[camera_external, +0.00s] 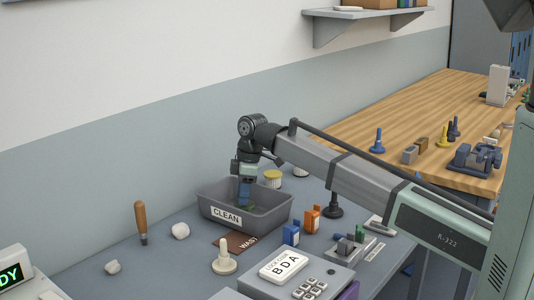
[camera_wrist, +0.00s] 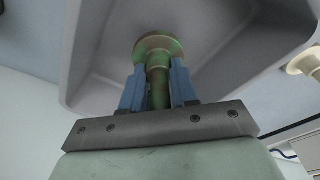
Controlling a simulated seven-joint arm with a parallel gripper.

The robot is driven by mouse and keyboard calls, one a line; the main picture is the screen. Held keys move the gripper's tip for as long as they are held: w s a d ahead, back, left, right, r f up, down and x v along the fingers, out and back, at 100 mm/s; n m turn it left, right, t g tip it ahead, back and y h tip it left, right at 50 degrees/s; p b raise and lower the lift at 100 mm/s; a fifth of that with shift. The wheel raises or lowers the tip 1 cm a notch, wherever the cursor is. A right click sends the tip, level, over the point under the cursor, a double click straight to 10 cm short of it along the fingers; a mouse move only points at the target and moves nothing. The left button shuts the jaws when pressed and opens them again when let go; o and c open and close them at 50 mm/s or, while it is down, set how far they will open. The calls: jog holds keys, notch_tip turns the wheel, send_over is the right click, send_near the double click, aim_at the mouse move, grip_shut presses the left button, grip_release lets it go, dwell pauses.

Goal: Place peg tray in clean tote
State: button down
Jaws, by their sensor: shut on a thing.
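The grey tote (camera_external: 272,219) labelled CLEAN stands on the blue-grey bench in the external view. Its inside (camera_wrist: 95,58) fills much of the wrist view. My gripper (camera_external: 245,193) points down into the tote, with its fingertips below the rim line. In the wrist view its blue fingers (camera_wrist: 159,88) are shut on a mottled green and brown peg (camera_wrist: 158,62) with a round flange at its far end. The peg is small and mostly hidden in the external view. I cannot tell whether it touches the tote floor. No tray of pegs is clearly recognisable.
A brown mat (camera_external: 233,243) marked WAST lies in front of the tote. A cream peg (camera_external: 224,262) stands near it. A wooden-handled tool (camera_external: 141,222) is at left.

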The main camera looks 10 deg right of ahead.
aim_at(250, 203)
jog(key=shift+f, duration=0.75)
jog(key=shift+f, duration=0.5)
jog(key=c, duration=0.9)
grip_release()
jog(key=shift+o, duration=0.2)
jog(key=shift+r, duration=0.1)
notch_tip(250, 203, up, 13)
jog(key=d, duration=0.1)
jog(key=shift+d, duration=0.4)
